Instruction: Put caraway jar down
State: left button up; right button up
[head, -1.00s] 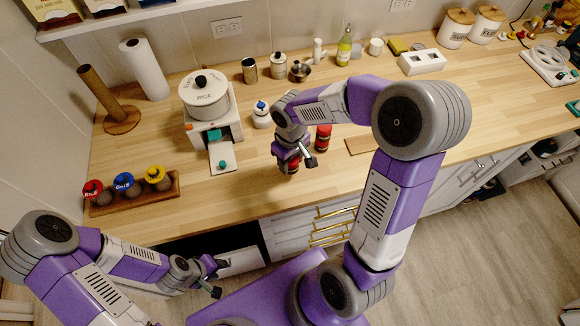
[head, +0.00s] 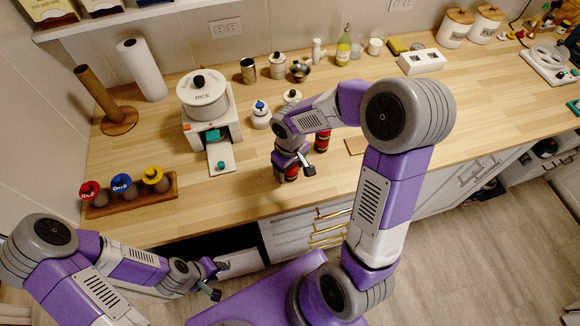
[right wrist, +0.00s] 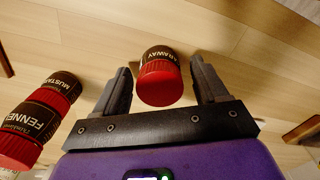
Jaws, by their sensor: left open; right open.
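The caraway jar, with a red cap and dark label, stands on the wooden counter and shows in the right wrist view (right wrist: 160,76) between my right gripper's fingers. Those fingers (right wrist: 162,68) are open, with a visible gap on both sides of the jar. In the head view, my right gripper (head: 294,162) is low over the counter near its front edge, and the jar (head: 291,173) is partly hidden under it. My left gripper (head: 213,280) is open and empty, below and in front of the counter edge.
Fennel (right wrist: 28,125) and mustard (right wrist: 62,88) jars stand close by on the left in the right wrist view. The counter's right half has free room.

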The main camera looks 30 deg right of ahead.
jog(key=shift+r, duration=0.25)
notch_tip(320, 180, up, 12)
jog(key=p, duration=0.2)
jog(key=shift+p, duration=0.4)
jog(key=shift+f, duration=0.1)
